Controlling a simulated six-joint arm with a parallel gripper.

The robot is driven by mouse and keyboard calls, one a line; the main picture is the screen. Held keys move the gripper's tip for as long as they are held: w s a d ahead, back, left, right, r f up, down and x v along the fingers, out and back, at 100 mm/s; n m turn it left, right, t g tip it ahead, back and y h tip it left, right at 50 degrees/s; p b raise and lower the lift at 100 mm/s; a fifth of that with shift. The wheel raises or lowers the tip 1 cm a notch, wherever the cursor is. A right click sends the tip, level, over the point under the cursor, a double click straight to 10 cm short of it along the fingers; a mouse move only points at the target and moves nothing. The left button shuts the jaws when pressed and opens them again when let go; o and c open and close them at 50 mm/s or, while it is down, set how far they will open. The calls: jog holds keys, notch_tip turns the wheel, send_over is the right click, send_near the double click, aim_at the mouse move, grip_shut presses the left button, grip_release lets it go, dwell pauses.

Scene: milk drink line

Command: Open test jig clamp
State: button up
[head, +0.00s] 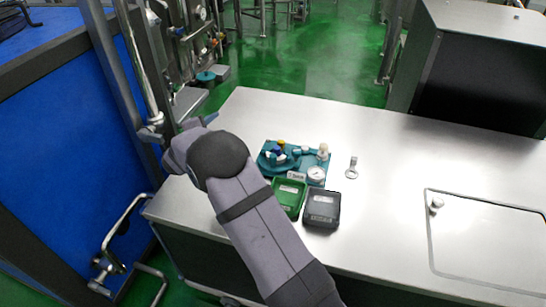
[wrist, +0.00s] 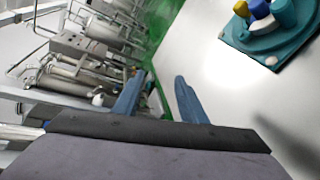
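The test jig is a teal base (head: 264,162) on the steel table, with blue, yellow and white parts on top, a round gauge (head: 316,174) and a light knob (head: 323,151). I cannot tell whether its clamp is open or shut. In the wrist view part of the jig (wrist: 268,40) shows at the upper right. My gripper (head: 178,125) is at the table's left edge, left of the jig and apart from it. In the wrist view its two blue fingers (wrist: 155,98) are spread with nothing between them.
A green tray (head: 289,208) and a dark grey tray (head: 322,222) sit in front of the jig. A small metal ring-ended tool (head: 352,168) lies to its right. A lidded panel with a knob (head: 437,204) is farther right. Pipework (head: 190,40) stands behind my gripper.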

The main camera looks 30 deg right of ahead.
jog(key=s+d+f+n+g+h+b, duration=0.1)
jog(key=s+d+f+n+h+b, duration=0.3)
jog(key=s+f, duration=0.4)
jog(key=n+g+h+b, duration=0.2)
jog(key=n, duration=0.3)
send_near(271, 159)
jog(key=w+d, duration=0.3)
jog(key=shift+f, duration=0.4)
jog(key=shift+s+d+h, duration=0.2)
jog(key=shift+s+h, duration=0.2)
jog(key=shift+s, duration=0.15)
jog(key=shift+p+x, duration=0.55)
jog(key=shift+x, duration=3.15)
jog(key=shift+r, duration=0.1)
grip_shut()
